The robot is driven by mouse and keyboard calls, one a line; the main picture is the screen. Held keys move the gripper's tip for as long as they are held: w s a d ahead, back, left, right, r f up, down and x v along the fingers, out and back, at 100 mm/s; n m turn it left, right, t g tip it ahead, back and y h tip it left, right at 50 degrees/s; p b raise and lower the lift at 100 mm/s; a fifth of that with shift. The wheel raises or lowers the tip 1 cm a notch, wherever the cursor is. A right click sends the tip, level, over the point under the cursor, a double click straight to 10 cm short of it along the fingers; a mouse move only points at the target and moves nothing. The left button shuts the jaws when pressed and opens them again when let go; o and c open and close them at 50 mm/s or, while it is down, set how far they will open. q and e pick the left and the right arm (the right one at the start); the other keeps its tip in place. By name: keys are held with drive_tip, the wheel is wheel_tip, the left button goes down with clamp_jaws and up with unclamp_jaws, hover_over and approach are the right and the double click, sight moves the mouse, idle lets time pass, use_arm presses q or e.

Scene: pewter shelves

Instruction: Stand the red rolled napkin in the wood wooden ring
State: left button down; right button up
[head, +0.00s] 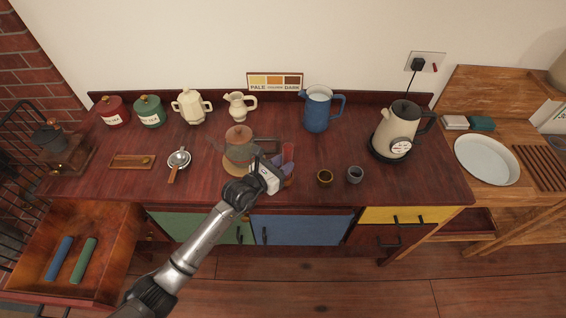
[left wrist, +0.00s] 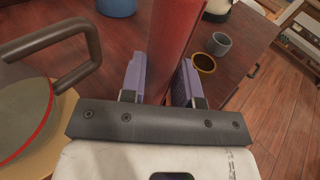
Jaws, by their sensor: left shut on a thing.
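My left gripper (head: 283,168) is shut on the red rolled napkin (head: 289,173), above the counter just right of the glass teapot. In the left wrist view the napkin (left wrist: 176,45) stands up lengthwise between the two purple-grey fingers (left wrist: 163,82). Its lower end is hidden by the gripper. The small brown wooden ring (head: 325,177) lies on the counter to the right of the gripper, apart from the napkin. The ring also shows in the left wrist view (left wrist: 204,63), right of the fingers. My right gripper is out of view.
A grey cup (head: 355,175) stands just right of the ring. The glass teapot (head: 239,149) is close on the gripper's left. A blue jug (head: 317,110) and a kettle (head: 394,132) stand behind. A drawer (head: 108,212) at left holds blue and green rolls.

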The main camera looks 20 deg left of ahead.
use_arm(q)
drive_tip(key=shift+f, duration=0.15)
drive_tip(key=c, duration=0.8)
unclamp_jaws()
drive_tip(key=v, duration=1.3)
drive_tip(key=shift+s+a+f+p, duration=0.1)
drive_tip(key=shift+s+a+p, duration=0.1)
drive_tip(key=shift+s+p, duration=0.15)
